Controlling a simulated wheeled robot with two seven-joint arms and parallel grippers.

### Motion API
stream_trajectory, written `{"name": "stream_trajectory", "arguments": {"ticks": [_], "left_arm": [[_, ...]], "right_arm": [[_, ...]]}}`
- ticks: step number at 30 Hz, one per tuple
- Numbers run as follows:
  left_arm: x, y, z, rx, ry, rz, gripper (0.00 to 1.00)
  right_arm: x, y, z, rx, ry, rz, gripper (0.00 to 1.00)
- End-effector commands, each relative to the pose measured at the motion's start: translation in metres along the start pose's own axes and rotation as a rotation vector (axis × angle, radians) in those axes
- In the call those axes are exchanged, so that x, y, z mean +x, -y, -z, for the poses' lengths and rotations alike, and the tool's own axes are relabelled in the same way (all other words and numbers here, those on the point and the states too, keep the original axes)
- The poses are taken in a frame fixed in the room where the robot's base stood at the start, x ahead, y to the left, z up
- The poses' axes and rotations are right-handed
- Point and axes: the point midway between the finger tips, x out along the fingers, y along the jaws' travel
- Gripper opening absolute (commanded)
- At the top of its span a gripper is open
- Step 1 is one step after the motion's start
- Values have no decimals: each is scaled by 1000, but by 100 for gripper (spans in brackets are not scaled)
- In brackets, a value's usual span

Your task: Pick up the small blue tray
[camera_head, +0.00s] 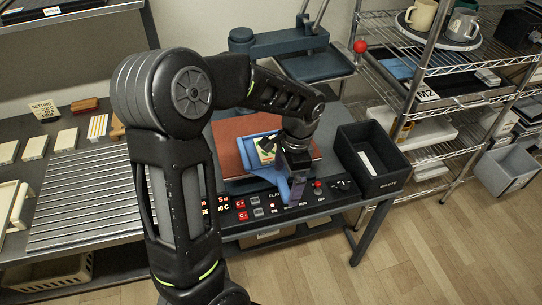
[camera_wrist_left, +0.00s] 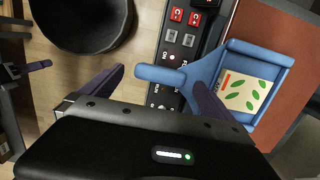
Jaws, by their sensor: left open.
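The small blue tray (camera_head: 259,146) lies on the reddish-brown plate of the press, partly hidden by my left wrist in the head view. In the left wrist view the tray (camera_wrist_left: 240,62) shows raised walls and a handle (camera_wrist_left: 157,73) reaching out over the control panel. A cream card (camera_wrist_left: 243,92) with green leaf shapes and a red bar lies in it. My left gripper (camera_head: 290,188) is above the panel; in its wrist view the open fingers (camera_wrist_left: 160,92) are on either side of the handle. Contact is not clear. A dark part (camera_wrist_left: 38,66) at that view's left edge may be my right gripper.
The press (camera_head: 275,42) stands behind the reddish-brown plate (camera_head: 230,135), with a red-knobbed lever (camera_head: 360,46). A black waste bin (camera_head: 372,168) is right of the plate. A ribbed metal rack (camera_head: 85,195) lies left. Wire shelves (camera_head: 430,75) hold mugs at right.

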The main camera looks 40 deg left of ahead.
Motion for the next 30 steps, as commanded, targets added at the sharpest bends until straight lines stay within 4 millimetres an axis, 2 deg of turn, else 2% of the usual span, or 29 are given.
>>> {"name": "stream_trajectory", "arguments": {"ticks": [3, 6, 23, 30], "left_arm": [[16, 0, -1, 1, 2, -1, 100], [22, 0, -1, 0, 1, 0, 100], [21, 0, 0, 0, -1, 1, 100], [21, 0, 0, 0, -1, 0, 82]], "right_arm": [[-2, 1, 0, 0, 0, 0, 36], [-2, 1, 0, 0, 0, 0, 36], [-2, 1, 0, 0, 0, 0, 36], [-2, 1, 0, 0, 0, 0, 36]]}}
